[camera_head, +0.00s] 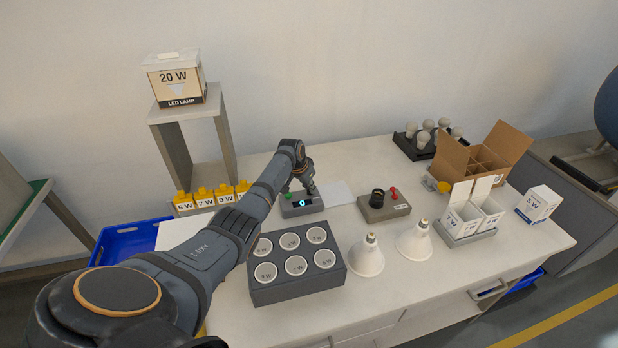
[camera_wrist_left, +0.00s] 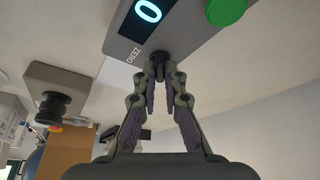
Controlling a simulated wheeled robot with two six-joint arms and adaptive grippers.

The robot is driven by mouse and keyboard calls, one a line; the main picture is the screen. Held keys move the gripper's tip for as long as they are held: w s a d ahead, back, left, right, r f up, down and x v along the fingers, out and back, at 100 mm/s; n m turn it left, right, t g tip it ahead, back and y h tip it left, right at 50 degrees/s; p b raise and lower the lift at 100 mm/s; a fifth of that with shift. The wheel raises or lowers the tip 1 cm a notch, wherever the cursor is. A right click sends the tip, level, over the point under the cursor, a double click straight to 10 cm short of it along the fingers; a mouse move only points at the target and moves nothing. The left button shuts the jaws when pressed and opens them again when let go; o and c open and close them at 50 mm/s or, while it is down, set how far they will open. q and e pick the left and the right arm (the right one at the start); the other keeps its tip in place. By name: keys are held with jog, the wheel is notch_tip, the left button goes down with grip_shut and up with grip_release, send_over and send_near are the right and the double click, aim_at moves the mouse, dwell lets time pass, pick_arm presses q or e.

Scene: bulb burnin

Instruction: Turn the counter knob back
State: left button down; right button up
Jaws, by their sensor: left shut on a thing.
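The counter (camera_head: 301,205) is a grey box on the white table, with a lit display (camera_head: 302,203) reading 0. In the left wrist view the counter (camera_wrist_left: 122,45) shows its display (camera_wrist_left: 148,10), also reading 0, and a green button (camera_wrist_left: 226,10). Its small dark knob (camera_wrist_left: 160,57) sits near the box's edge beside printed lettering. My left gripper (camera_wrist_left: 160,72) is shut on the knob with its fingertips; it reaches the counter from above in the head view (camera_head: 306,187). My right gripper is not in view.
A dark rack with several round white slots (camera_head: 296,287) stands in front of the counter. A socket box (camera_head: 383,208) with a red lever stands right of it, near two white bulbs (camera_head: 366,258). Cartons (camera_head: 468,213) and a divided brown box (camera_head: 483,160) are farther right.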

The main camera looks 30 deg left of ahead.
pick_arm(q)
jog(key=n+p, duration=0.1)
jog(key=n+y+p, duration=0.1)
jog(key=shift+d+r+n, duration=0.15)
jog(key=shift+n, duration=0.25)
jog(key=n+y+p, duration=0.1)
jog(key=n, duration=0.1)
jog(key=shift+n+g, duration=0.3)
jog(key=shift+n, duration=0.1)
jog(key=shift+d+f+n+y, duration=0.15)
jog(key=shift+n+y, duration=0.25)
jog(key=shift+n, duration=0.4)
jog(key=shift+w+f+n+g+y+b, duration=0.1)
jog(key=shift+n+g+y+b, duration=0.45)
jog(key=shift+n, duration=1.05)
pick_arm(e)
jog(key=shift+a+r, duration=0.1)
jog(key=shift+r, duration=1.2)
pick_arm(q)
jog(key=c, duration=1.4)
grip_release()
jog(key=shift+c, duration=0.2)
